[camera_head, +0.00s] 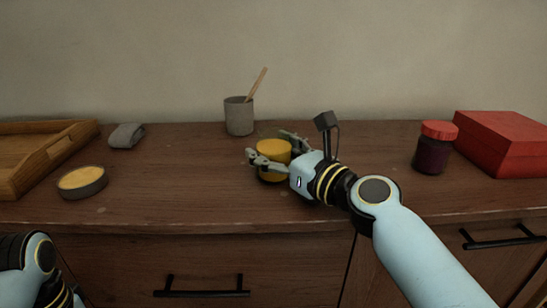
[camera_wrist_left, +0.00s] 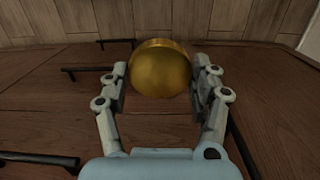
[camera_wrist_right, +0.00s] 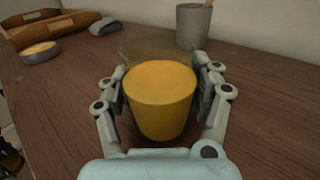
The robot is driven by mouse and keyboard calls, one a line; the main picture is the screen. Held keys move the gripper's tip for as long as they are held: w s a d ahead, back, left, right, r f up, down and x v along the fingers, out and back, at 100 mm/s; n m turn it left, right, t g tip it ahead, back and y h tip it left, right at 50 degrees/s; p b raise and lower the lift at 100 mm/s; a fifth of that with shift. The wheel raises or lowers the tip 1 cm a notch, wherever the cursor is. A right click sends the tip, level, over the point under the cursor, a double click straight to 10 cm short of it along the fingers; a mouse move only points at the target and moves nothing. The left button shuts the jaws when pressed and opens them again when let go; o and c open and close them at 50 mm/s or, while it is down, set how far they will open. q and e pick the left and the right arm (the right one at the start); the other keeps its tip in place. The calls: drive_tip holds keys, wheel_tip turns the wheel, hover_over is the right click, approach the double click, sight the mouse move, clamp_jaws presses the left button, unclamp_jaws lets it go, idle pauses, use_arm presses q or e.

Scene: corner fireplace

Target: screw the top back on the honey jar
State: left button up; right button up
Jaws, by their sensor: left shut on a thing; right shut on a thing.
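The honey jar (camera_head: 273,149) stands upright near the middle of the wooden top, with its yellow upper face bare. My right gripper (camera_head: 267,146) is shut on its sides; the right wrist view shows the jar (camera_wrist_right: 160,105) between both fingers. The round golden top (camera_wrist_left: 160,72) is in the left wrist view, between the fingers of my left gripper (camera_wrist_left: 158,66), which is shut on it. In the head view only part of my left arm shows at the lower left; the left gripper and the top are out of that frame.
A grey cup (camera_head: 239,118) with a wooden stick stands behind the jar. To the left are a round tin (camera_head: 82,184), a grey cloth (camera_head: 126,136) and a wooden tray (camera_head: 72,136). A red-lidded dark jar (camera_head: 431,155) and red box (camera_head: 505,145) stand right. Front left-centre is clear.

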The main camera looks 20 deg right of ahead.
use_arm(q)
drive_tip(key=shift+r, duration=0.1)
use_arm(e)
drive_tip(key=shift+r, duration=0.15)
use_arm(q)
drive_tip(key=r+p, duration=0.3)
drive_tip(key=shift+w+r, duration=0.3)
drive_tip(key=shift+r, duration=0.05)
use_arm(e)
wheel_tip(320, 180, up, 4)
drive_tip(key=shift+r, duration=0.2)
use_arm(q)
drive_tip(key=r+p, duration=0.4)
drive_tip(key=shift+w+r, duration=0.2)
drive_tip(key=shift+r, duration=0.1)
use_arm(e)
drive_tip(key=s+d+r, duration=0.6)
drive_tip(key=s+d, duration=0.1)
drive_tip(key=d, duration=0.2)
drive_tip(key=shift+s+r, duration=0.15)
drive_tip(key=shift+r, duration=0.05)
drive_tip(key=o, duration=0.9)
drive_tip(key=c, duration=1)
drive_tip(key=shift+o, duration=0.2)
